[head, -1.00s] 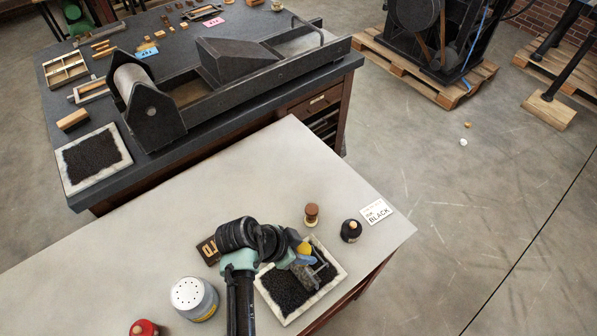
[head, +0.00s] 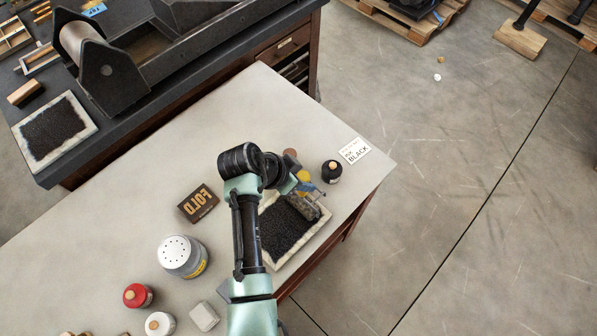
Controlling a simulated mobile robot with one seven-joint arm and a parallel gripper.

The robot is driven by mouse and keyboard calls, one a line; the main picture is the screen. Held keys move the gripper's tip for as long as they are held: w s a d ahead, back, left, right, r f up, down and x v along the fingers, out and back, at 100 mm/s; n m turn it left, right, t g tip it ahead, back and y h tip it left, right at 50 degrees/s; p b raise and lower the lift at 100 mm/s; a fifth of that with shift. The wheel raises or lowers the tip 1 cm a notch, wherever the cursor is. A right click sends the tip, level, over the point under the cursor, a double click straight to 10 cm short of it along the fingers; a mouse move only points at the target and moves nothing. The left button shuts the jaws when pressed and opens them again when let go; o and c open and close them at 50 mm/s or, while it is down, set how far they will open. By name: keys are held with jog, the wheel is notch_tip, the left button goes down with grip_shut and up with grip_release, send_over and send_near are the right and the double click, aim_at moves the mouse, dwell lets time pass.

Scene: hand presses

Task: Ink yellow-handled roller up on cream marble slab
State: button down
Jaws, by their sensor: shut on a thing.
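The cream marble slab (head: 314,236) lies on the pale table near its right edge, its middle covered with black ink. My gripper (head: 305,188) is above the slab's far end, partly hidden behind my arm. It is shut on the roller's yellow handle (head: 303,176). The grey roller (head: 303,206) is low over the inked slab, near the far right edge. I cannot tell whether it touches the ink. My arm hides the slab's left side.
A black bottle (head: 332,171) and a BLACK card (head: 354,151) stand beyond the slab. A FOLD box (head: 198,203), a shaker tin (head: 182,256) and a red-topped jar (head: 138,295) are to the left. Another inked slab (head: 87,119) lies on the dark press bench (head: 110,140).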

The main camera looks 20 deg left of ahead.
jog(key=shift+r+p, duration=2.15)
jog(key=shift+r, duration=0.4)
